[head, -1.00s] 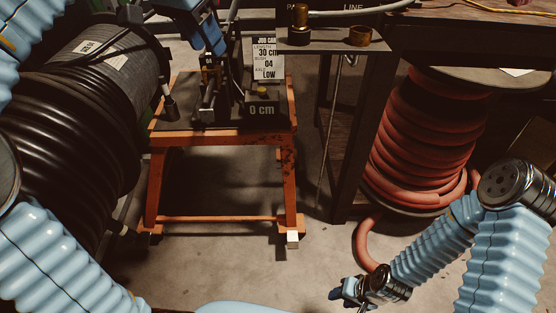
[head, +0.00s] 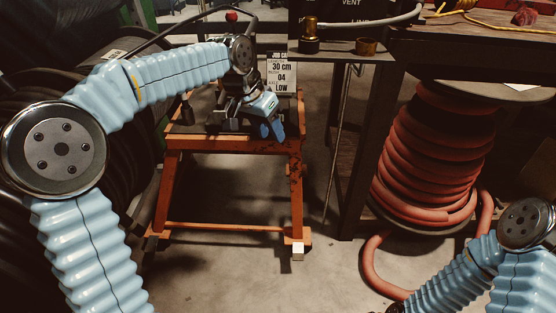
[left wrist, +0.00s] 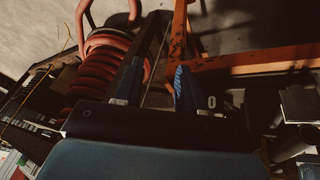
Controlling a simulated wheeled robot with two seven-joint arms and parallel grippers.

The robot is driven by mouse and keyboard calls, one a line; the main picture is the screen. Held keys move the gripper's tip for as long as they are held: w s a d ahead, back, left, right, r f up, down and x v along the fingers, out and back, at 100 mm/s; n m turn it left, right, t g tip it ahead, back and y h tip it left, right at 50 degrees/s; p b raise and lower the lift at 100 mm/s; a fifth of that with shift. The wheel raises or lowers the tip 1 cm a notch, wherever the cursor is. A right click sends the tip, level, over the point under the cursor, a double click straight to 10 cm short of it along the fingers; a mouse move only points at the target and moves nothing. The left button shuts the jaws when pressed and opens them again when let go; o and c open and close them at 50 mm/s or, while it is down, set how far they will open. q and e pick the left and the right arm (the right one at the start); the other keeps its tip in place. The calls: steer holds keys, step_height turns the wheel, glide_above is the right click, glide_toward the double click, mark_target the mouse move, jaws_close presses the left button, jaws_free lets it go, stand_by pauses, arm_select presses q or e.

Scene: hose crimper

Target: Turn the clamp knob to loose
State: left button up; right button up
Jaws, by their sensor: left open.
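The crimper sits on the orange stand (head: 225,142), largely covered by my left arm and gripper. I cannot make out the clamp knob; it may be behind my gripper. My left gripper (head: 268,116) is over the right part of the stand top, its blue fingers apart and pointing down to the right. In the left wrist view the two fingers (left wrist: 157,88) are spread with nothing seen held between them. The display with a "0" (left wrist: 212,101) shows just beside one finger. The job card (head: 282,73) stands behind the gripper, reading 30 cm, 04, LOW.
A red hose reel (head: 430,150) stands at the right under the wooden bench (head: 480,45). A dark shelf with brass fittings (head: 310,36) is right of the stand. A black hose reel (head: 40,90) is at the left. A red ball-topped part (head: 231,16) rises behind my wrist.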

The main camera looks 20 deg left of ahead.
arm_select(q)
step_height(320, 180, down, 8)
steer(key=d, duration=0.1)
steer(key=shift+w+d+b, duration=0.4)
arm_select(e)
steer(key=shift+s+d+f, duration=0.1)
steer(key=shift+s+f, duration=0.05)
steer(key=shift+f, duration=0.45)
